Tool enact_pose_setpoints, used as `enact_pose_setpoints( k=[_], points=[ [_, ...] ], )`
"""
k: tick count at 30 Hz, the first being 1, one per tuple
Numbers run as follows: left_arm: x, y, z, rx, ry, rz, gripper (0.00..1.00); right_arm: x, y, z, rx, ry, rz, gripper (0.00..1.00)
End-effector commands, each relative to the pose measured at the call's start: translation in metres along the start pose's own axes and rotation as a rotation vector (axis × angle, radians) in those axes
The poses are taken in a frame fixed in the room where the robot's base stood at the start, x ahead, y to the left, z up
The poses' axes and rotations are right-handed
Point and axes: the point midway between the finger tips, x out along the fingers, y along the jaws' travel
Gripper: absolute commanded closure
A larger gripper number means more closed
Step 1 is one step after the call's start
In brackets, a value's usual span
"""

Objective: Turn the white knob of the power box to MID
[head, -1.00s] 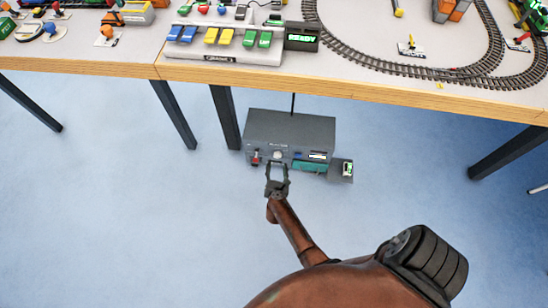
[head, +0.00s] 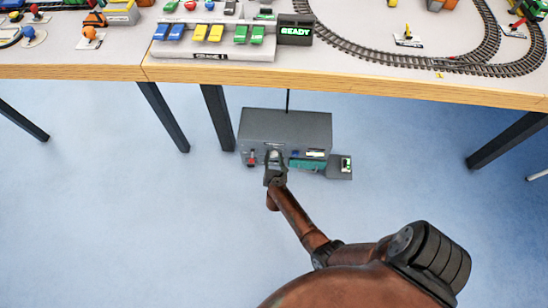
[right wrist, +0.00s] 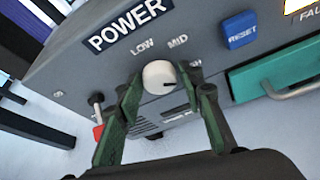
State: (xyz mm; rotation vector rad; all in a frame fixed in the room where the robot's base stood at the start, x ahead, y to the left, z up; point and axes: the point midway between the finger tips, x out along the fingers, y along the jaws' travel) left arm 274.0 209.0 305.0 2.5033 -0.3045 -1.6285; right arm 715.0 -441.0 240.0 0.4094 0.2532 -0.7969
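The grey power box (head: 286,126) stands on the floor under the table. In the right wrist view its front carries a POWER label and a round white knob (right wrist: 159,74). LOW and MID are printed above the knob; another label to its right is partly hidden by a finger. A small dark mark shows on the knob's lower right. My right gripper (head: 274,155) is at the box front, its green fingers on either side of the knob. Narrow gaps seem to remain between fingers and knob, so it looks open. My left gripper is not in view.
A blue RESET button (right wrist: 240,30) and a teal drawer (right wrist: 275,68) with a handle lie right of the knob. A small grey unit (head: 340,167) stands beside the box. The table (head: 350,84) overhangs behind; floor in front is clear.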

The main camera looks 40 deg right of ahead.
Motion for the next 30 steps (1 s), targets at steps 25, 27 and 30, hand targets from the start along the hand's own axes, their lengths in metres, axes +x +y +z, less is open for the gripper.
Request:
enact_pose_setpoints(
  k=[25, 27, 30],
  points=[
    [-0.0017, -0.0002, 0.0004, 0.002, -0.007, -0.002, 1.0, -0.0006, 0.002, -0.0003, -0.081, 0.001, -0.033, 0.96],
    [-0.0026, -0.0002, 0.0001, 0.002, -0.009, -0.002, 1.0, -0.0005, 0.0022, -0.0005, -0.12, 0.001, -0.05, 0.96],
    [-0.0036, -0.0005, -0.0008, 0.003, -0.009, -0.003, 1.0, -0.0004, 0.0031, -0.0007, -0.191, 0.001, -0.079, 0.96]
  ],
)
